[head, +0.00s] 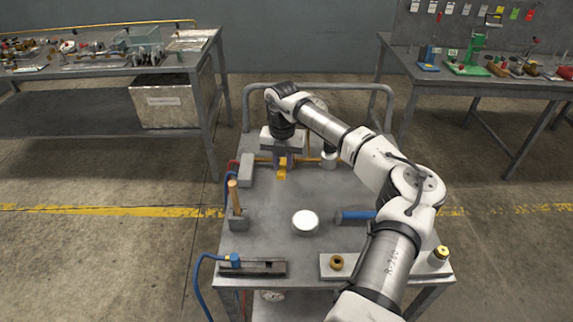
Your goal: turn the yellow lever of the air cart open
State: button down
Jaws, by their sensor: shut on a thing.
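The air cart (262,205) is a grey metal table with a rail at its back. A yellow pipe runs across its back part. The yellow lever (281,174) shows just below my gripper (282,163), near the back middle of the cart. My gripper points down and is shut on the yellow lever. The hand hides the lever's upper part and most of the valve, so its exact angle is hard to tell.
Left on the cart stand a grey box (246,170) and a block with a wooden handle (237,220). A white round piece (305,220) sits mid-cart. A blue cylinder (355,216) lies right of it. Plates with fittings line the front edge. Workbenches flank the cart behind.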

jog(key=a+m+b, duration=0.1)
jog(key=m, duration=0.1)
jog(key=w+a+m, duration=0.1)
jog(key=a+m, duration=0.1)
jog(key=shift+w+a+b, duration=0.1)
jog(key=shift+b, duration=0.25)
jog(key=m, duration=0.1)
jog(key=w+a+m, duration=0.1)
jog(key=m, duration=0.1)
jog(key=shift+w+a+b, duration=0.15)
jog(key=shift+a+b, duration=0.15)
jog(key=m, duration=0.1)
jog(key=w+a+m, duration=0.1)
jog(key=shift+w+a+m, duration=0.15)
jog(key=shift+w+m, duration=0.15)
jog(key=shift+m, duration=0.1)
jog(key=w+m, duration=0.1)
jog(key=m, duration=0.1)
jog(key=shift+w+a+r+m, duration=0.1)
jog(key=shift+w+a+m, duration=0.3)
jog(key=shift+w+a+m+p, duration=0.15)
jog(key=shift+w+m+p, duration=0.55)
jog(key=shift+w+m, duration=0.9)
jog(key=shift+s+m, duration=0.2)
jog(key=shift+m, duration=0.1)
jog(key=c, duration=1.2)
grip_release()
jog(key=shift+c, duration=0.2)
